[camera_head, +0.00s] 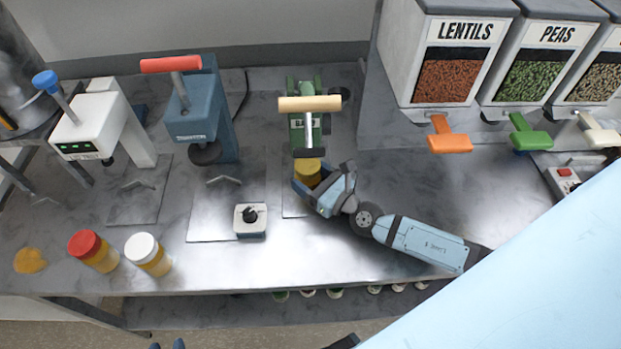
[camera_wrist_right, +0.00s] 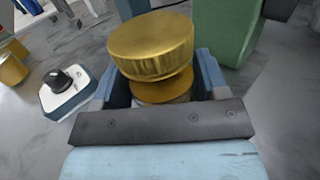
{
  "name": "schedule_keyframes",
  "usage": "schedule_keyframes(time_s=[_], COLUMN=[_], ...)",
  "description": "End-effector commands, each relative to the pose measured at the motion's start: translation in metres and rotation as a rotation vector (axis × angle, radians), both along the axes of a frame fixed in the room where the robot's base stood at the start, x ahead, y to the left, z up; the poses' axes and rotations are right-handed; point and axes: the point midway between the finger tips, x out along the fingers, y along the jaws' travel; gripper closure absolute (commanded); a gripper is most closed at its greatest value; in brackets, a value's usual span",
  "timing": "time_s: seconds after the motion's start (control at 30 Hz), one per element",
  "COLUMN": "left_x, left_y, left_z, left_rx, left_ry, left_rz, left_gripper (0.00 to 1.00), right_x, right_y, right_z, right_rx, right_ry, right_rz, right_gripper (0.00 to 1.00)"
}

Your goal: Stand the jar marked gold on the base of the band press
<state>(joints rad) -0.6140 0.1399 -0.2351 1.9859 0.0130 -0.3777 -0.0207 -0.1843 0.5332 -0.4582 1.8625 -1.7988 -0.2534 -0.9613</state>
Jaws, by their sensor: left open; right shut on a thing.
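The gold-lidded jar (camera_head: 308,172) is between the fingers of my right gripper (camera_head: 322,185), which is shut on it. It is at the front of a green press (camera_head: 305,128) with a wooden handle, just below its dark head in the head view; the label is too small to read. In the right wrist view the gold lid (camera_wrist_right: 152,45) looks roughly upright, with the green press body (camera_wrist_right: 228,25) close behind. Whether the jar touches the press base (camera_head: 288,205) is hidden. My left gripper (camera_head: 167,345) shows only its blue tips at the bottom edge, open and apart from everything.
A blue press (camera_head: 200,115) with a red handle and a white machine (camera_head: 100,125) stand to the left. A small knob box (camera_head: 250,219) sits near the gripper. A red-lidded jar (camera_head: 92,251), a white-lidded jar (camera_head: 148,254) and a gold lid-like disc (camera_head: 30,261) are front left. Dispensers (camera_head: 450,65) stand right.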

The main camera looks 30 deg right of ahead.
Motion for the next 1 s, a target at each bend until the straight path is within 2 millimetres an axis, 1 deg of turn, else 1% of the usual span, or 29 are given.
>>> schedule_keyframes(time_s=[0.1, 0.13, 0.17, 0.2, 0.23, 0.5, 0.63, 0.77, 1.0], left_x=[0.001, 0.001, 0.001, 0.001, 0.001, 0.002, 0.002, 0.002, 0.001], left_y=[0.0, 0.0, 0.0, 0.0, -0.001, -0.001, -0.001, -0.001, 0.0], left_z=[0.002, 0.002, 0.003, 0.004, 0.004, 0.006, 0.002, -0.007, -0.026], left_rx=[-0.001, -0.001, -0.001, -0.002, -0.002, -0.003, -0.003, -0.003, -0.002], left_ry=[-0.003, -0.004, -0.005, -0.007, -0.007, -0.012, -0.012, -0.011, -0.005], left_rz=[0.0, 0.0, 0.0, 0.0, 0.0, 0.0, 0.0, 0.0, 0.001], left_gripper=[0.57, 0.57, 0.57, 0.57, 0.57, 0.57, 0.57, 0.57, 0.57], right_x=[-0.001, -0.002, -0.002, -0.002, -0.002, -0.003, -0.013, -0.036, -0.085], right_y=[0.0, 0.0, 0.0, 0.0, 0.0, 0.0, -0.004, -0.012, -0.028], right_z=[-0.003, -0.004, -0.004, -0.004, -0.003, -0.003, -0.005, -0.007, -0.008], right_rx=[-0.002, -0.002, -0.002, -0.002, -0.002, -0.001, -0.002, -0.003, -0.003], right_ry=[0.006, 0.009, 0.009, 0.009, 0.008, 0.007, 0.007, 0.009, 0.009], right_rz=[0.001, 0.002, 0.002, 0.002, 0.002, 0.001, 0.002, 0.003, 0.003], right_gripper=[0.74, 0.26, 0.19, 0.1, 0.07, 0.07, 0.07, 0.07, 0.07])
